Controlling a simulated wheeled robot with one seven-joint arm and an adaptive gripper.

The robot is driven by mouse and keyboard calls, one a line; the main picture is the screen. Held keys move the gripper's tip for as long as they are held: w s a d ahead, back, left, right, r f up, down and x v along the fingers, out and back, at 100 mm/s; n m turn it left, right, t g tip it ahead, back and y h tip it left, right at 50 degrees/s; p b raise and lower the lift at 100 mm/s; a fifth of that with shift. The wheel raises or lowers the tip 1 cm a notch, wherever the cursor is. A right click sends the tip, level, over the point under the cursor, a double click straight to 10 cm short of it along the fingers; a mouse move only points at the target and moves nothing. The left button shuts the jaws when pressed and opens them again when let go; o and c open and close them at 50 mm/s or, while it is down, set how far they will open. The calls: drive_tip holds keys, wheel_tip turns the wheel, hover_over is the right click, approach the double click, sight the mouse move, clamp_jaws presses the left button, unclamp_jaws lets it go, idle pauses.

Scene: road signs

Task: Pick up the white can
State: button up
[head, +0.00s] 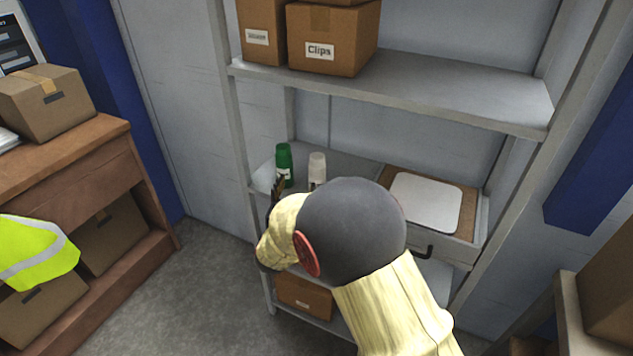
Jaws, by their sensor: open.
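The white can (317,167) stands upright on the middle shelf of the grey rack, its lower part hidden behind my arm. A green can (284,162) with a pale label stands just to its left. My gripper (279,185) is at the front of that shelf, in front of the green can and to the lower left of the white can. Only a dark finger part shows; the rest is hidden by my arm. It is open, and I see nothing held in it.
Boxes, one marked Clips (330,40), stand on the shelf above (440,92). A brown box (304,297) sits below. A wooden desk (85,165) is at left.

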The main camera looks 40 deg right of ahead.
sight(317, 177)
drive_tip(key=s+d, duration=0.1)
drive_tip(key=s+d+f+g+h, duration=0.1)
drive_tip(key=s+d+f+m+h, duration=0.1)
drive_tip(key=d, duration=0.1)
drive_tip(key=shift+f+g+b, duration=0.2)
drive_tip(key=shift+g+b, duration=0.1)
drive_tip(key=shift+g, duration=0.1)
drive_tip(key=x, duration=0.2)
drive_tip(key=b+x, duration=0.1)
drive_tip(key=x, duration=0.1)
drive_tip(key=b+x, duration=0.1)
drive_tip(key=x, duration=0.1)
drive_tip(key=shift+w+d+r, duration=0.1)
drive_tip(key=shift+w+r, duration=0.2)
drive_tip(key=shift+w, duration=0.3)
drive_tip(key=c, duration=0.4)
clamp_jaws()
